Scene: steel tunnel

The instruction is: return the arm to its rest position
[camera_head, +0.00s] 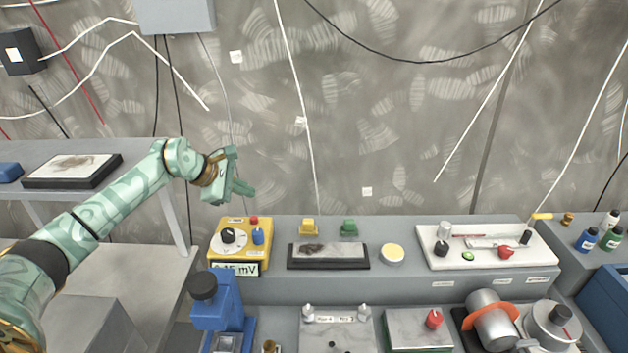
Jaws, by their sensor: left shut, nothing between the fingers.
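My left arm (110,207) comes in from the lower left and reaches up over the left end of the grey bench. Its left gripper (240,190) is shut and holds nothing. It hangs in the air above a yellow meter box (262,224) with a dial and a display reading in mV, apart from it. My right gripper is not in view.
Grey bench (408,286) carries a dark tray (328,254), a white instrument board (470,262) and a blue device (222,310). A side shelf (140,160) stands left, behind my arm. Cables hang on the wall; the air right of the gripper is free.

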